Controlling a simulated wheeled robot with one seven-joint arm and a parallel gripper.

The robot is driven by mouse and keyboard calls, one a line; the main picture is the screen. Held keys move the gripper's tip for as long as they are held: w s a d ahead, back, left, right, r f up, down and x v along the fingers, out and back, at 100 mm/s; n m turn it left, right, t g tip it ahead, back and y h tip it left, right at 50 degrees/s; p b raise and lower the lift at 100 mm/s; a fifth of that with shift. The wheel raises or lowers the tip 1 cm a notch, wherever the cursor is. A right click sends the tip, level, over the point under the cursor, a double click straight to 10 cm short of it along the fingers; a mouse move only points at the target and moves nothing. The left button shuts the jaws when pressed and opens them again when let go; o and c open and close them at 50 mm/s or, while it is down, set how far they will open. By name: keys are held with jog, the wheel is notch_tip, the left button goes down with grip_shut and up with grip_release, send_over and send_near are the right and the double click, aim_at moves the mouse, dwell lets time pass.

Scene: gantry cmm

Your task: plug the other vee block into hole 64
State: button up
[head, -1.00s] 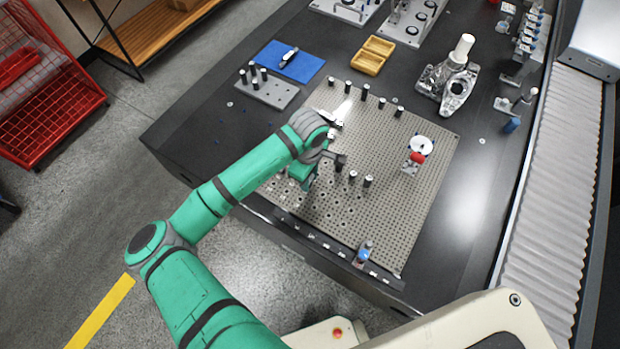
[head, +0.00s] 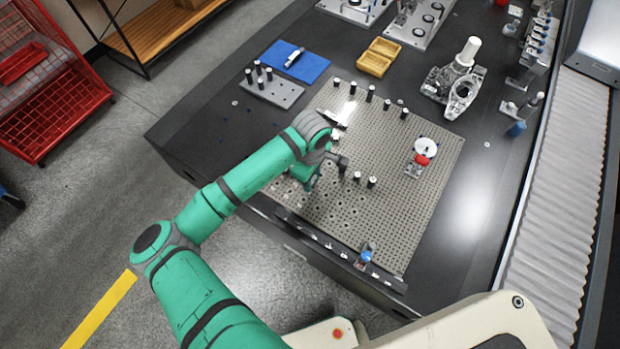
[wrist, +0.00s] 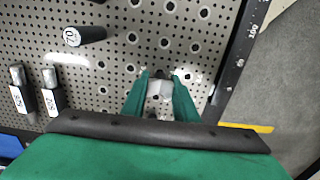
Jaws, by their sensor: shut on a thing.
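My gripper (wrist: 162,88) is shut on a small grey metal block (wrist: 158,92), which looks like the vee block, held between its two green fingers. The block is over the perforated plate (wrist: 110,75); I cannot tell whether it touches it. White-ringed holes lie around the fingertips, one (wrist: 195,47) just beyond them to the right. No hole number is readable, so I cannot tell which is hole 64. In the head view my gripper (head: 306,183) is low over the near left part of the plate (head: 400,225), and the block is hidden there.
A black post (wrist: 86,35) with a white label and two more labelled posts stand left of my gripper. A black scale strip (wrist: 236,60) runs along the plate's edge. A white disc fixture (head: 425,147) with a red part stands on the plate's right side.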

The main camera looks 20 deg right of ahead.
aim_at(313, 181)
jog(key=o, duration=1.2)
jog(key=shift+s+d, duration=0.1)
jog(key=shift+d, duration=0.1)
jog(key=shift+a, duration=0.1)
jog(key=shift+r, duration=0.1)
notch_tip(313, 181, up, 10)
jog(key=shift+f, duration=0.15)
jog(key=shift+r, duration=0.4)
jog(key=shift+s, duration=0.1)
